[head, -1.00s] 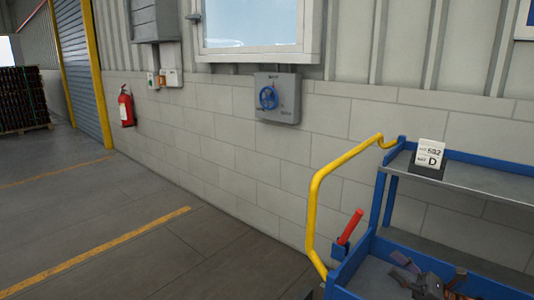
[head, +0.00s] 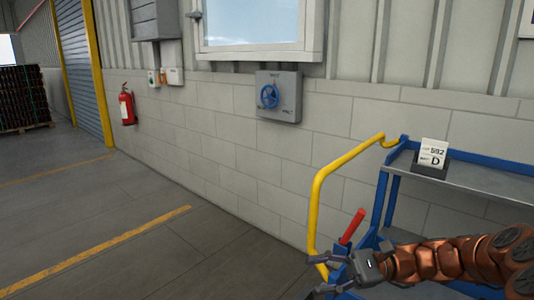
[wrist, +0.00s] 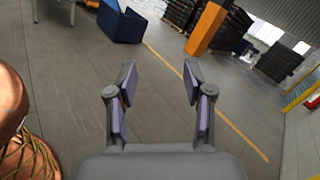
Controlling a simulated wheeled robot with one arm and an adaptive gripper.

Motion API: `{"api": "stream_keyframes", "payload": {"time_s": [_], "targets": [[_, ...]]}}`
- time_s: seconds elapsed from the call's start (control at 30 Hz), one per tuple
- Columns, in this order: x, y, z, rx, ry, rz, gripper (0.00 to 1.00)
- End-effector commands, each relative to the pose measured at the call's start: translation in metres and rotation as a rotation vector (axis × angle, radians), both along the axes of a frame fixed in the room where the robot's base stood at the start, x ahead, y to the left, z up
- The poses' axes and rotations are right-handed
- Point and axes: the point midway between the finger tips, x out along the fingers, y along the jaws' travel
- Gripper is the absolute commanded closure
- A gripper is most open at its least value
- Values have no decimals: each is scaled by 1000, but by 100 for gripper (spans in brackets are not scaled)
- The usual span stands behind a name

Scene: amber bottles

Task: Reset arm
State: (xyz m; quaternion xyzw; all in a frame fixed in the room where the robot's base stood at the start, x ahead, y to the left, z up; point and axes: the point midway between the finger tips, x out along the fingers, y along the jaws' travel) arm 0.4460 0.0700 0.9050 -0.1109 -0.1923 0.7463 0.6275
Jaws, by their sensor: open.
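My gripper (head: 322,273) is at the lower right in the head view, beside the yellow handle of the blue cart, with my copper-coloured arm reaching in from the right edge. In the wrist view my gripper (wrist: 157,85) has its two fingers spread apart with nothing between them. Open grey floor shows beyond the fingertips. No amber bottle shows in either view.
The blue cart (head: 480,182) has a yellow handle (head: 316,205), a red lever (head: 352,227) and a card marked D (head: 432,154). A wall box with a blue wheel (head: 269,96) and a fire extinguisher (head: 127,106) are behind. The floor at left (head: 90,225) is clear.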

Motion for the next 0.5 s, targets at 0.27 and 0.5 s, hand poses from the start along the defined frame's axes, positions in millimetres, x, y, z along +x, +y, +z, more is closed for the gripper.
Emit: {"api": "stream_keyframes", "payload": {"time_s": [0.27, 0.5], "targets": [[-73, 49, -6, -235, -167, 206, 48], [-133, 61, -26, -445, -321, 367, 48]]}}
